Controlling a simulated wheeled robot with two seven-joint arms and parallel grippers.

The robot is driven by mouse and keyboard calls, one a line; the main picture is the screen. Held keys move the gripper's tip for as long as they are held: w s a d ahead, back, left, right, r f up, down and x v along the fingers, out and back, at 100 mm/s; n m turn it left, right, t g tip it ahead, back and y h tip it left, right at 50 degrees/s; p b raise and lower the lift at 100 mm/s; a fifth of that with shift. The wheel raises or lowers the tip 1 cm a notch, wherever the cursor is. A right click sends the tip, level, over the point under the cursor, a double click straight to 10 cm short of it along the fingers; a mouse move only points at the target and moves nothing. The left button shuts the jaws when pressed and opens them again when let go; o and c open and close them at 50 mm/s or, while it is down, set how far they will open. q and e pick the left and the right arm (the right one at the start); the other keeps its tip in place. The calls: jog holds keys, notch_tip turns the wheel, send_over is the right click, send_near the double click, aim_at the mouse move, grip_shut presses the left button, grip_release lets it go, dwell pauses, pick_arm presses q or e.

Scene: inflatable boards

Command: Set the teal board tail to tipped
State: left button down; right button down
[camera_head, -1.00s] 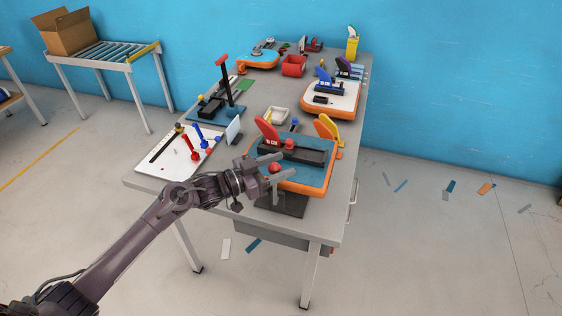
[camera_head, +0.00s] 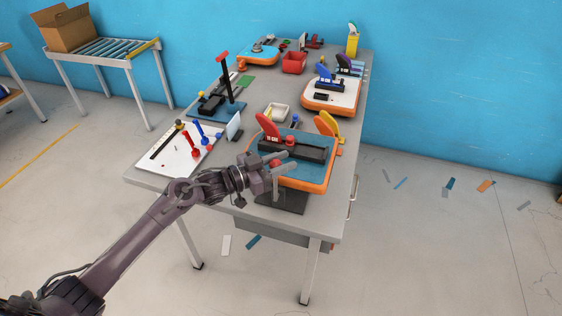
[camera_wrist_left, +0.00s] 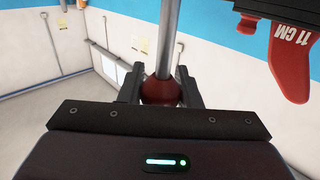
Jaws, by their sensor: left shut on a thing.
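The teal board (camera_head: 314,173) with an orange rim lies at the near end of the grey table, on a dark stand (camera_head: 283,203). A red fin (camera_head: 267,127) stands at its far left, beside a long black block (camera_head: 305,152). The fin, marked 11 CM, also shows upside down in the left wrist view (camera_wrist_left: 290,58). My left gripper (camera_head: 278,163) is at the board's near left side. In the left wrist view its fingers are shut on a red ball knob (camera_wrist_left: 161,91) on a grey rod (camera_wrist_left: 168,40). My right gripper is out of view.
A white panel (camera_head: 180,155) with red and blue levers lies to the left. A white-topped board (camera_head: 338,101) and a red bin (camera_head: 294,63) are farther back. Open floor lies to the right.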

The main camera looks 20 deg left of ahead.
pick_arm(q)
jog(key=d, duration=0.1)
jog(key=d+f, duration=0.1)
jog(key=d, duration=0.1)
jog(key=d+f+b, duration=0.1)
jog(key=d, duration=0.1)
jog(key=shift+s+d, duration=0.25)
jog(key=shift+s, duration=0.05)
jog(key=c, duration=1.4)
grip_release()
jog(key=shift+f, duration=0.1)
jog(key=o, duration=0.3)
jog(key=shift+w, duration=0.15)
jog(key=shift+r, duration=0.2)
